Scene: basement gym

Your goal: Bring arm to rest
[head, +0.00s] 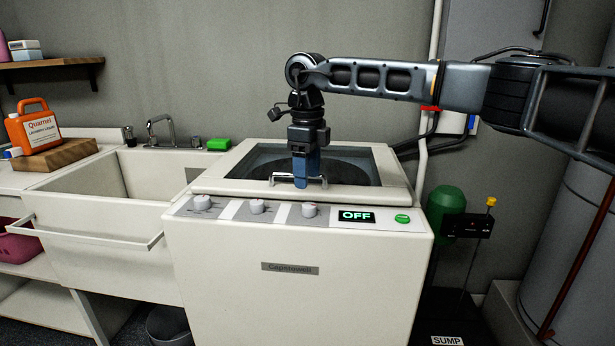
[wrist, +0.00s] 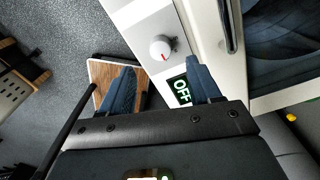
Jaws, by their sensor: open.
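My arm (head: 380,78) reaches in from the right and bends down at the wrist. My gripper (head: 307,178) points down over the front of the washer's top, near the metal handle bar. In the wrist view my gripper (wrist: 162,78) shows two blue fingers spread apart with nothing held between them. The white washer (head: 290,285) stands below it. Its display (head: 356,216) reads OFF, and it also shows in the wrist view (wrist: 181,91) by the right finger. Whether the fingertips touch the washer cannot be told.
White knobs (head: 257,206) and a green button (head: 402,218) line the washer's panel. A sink (head: 100,215) adjoins on the left, with a green sponge (head: 218,144) behind. An orange detergent jug (head: 33,128) stands at far left. A large tank (head: 575,230) is at right.

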